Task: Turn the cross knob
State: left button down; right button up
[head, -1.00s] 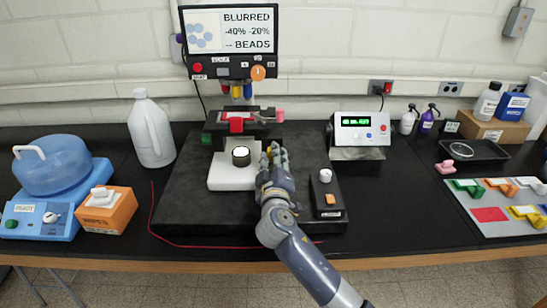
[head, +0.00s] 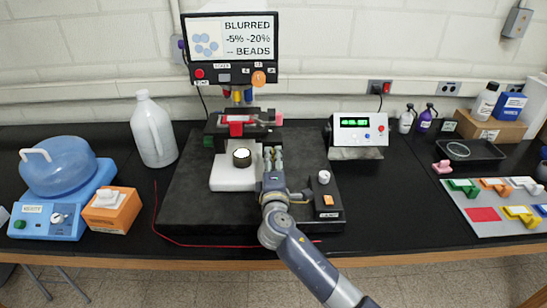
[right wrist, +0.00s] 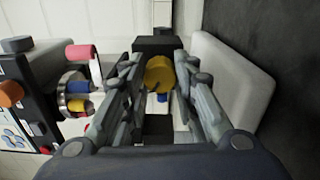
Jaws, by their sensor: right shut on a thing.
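The microscope (head: 240,120) stands on a black base at the centre back, with a red part on its stage and a white lit block (head: 230,180) below. A yellow cylindrical knob (right wrist: 159,72), which appears to be the cross knob, is between the fingertips of my right gripper (right wrist: 160,85) in the right wrist view. My right gripper (head: 273,160) is shut on it, right of the white block. In the head view the fingers hide the knob. The screen (head: 232,38) reads "BLURRED -5% -20% -- BEADS". My left gripper is not in view.
A pink knob (right wrist: 80,55) and coloured lenses (right wrist: 75,90) are near my right fingers. A control box (head: 326,195) with a white knob stands right of the gripper. A green-display unit (head: 358,135) is further right. A white jug (head: 152,130) stands left.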

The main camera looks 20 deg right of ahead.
jog(key=shift+f+n, duration=0.1)
jog(key=shift+n, duration=0.4)
jog(key=o, duration=1)
jog(key=shift+o, duration=0.4)
jog(key=shift+s+a+f, duration=0.1)
jog(key=shift+s+f, duration=0.05)
jog(key=shift+s, duration=0.05)
jog(key=v, duration=1.1)
jog(key=shift+s+r, duration=0.3)
